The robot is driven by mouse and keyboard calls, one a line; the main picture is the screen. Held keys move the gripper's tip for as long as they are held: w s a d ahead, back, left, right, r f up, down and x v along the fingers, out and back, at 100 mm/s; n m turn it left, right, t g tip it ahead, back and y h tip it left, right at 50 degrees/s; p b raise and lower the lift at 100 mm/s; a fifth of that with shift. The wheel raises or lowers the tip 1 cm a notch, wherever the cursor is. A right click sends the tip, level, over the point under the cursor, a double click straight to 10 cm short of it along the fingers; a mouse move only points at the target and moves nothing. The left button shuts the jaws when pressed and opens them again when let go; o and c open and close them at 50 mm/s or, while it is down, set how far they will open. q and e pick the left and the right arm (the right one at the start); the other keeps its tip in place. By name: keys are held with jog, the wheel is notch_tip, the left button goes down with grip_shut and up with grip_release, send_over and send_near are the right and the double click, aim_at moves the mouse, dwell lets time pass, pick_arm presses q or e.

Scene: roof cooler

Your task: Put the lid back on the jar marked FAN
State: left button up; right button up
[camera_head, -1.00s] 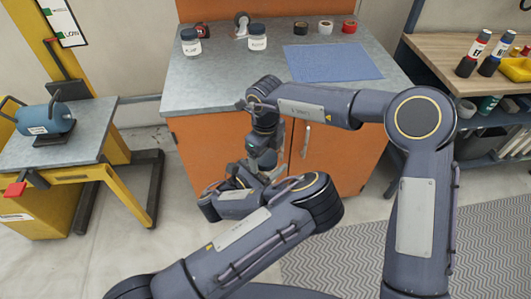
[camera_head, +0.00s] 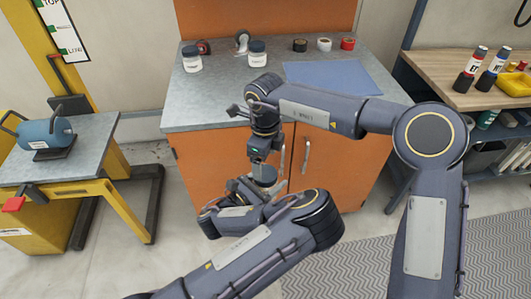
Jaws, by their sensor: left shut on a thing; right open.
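Two clear jars with white labels and dark tops stand on the grey counter (camera_head: 215,95): a left jar (camera_head: 192,63) and a right jar (camera_head: 257,58). Their labels are too small to read, so I cannot tell which is FAN. Both tops look dark and covered. My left gripper (camera_head: 262,184), low in front of the orange cabinet, is shut on a small round grey-blue thing (camera_head: 265,173), perhaps the lid; my arm partly hides it. My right gripper (camera_head: 263,160) is open, pointing down close above that thing; its fingertips are hard to see.
A blue mat (camera_head: 335,76) lies on the counter's right. Tape rolls (camera_head: 324,44) and a tape dispenser (camera_head: 242,40) stand at the back. The counter's front left is clear. A side table holds a blue cylinder (camera_head: 42,132); a wooden bench (camera_head: 450,88) stands right.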

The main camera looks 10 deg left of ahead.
aim_at(266, 173)
jog(key=n, duration=0.3)
jog(key=r+n, duration=0.1)
jog(key=n, duration=0.3)
jog(key=shift+r+n, duration=0.2)
jog(key=shift+n, duration=0.1)
jog(key=n, duration=0.4)
jog(key=shift+r, duration=0.4)
jog(key=n, duration=0.3)
jog(key=shift+r+n, duration=0.3)
jog(key=shift+r, duration=0.05)
jog(key=shift+f, duration=4)
jog(key=c, duration=1)
jog(key=m, duration=0.5)
jog(key=o, duration=1.1)
jog(key=shift+c, duration=0.2)
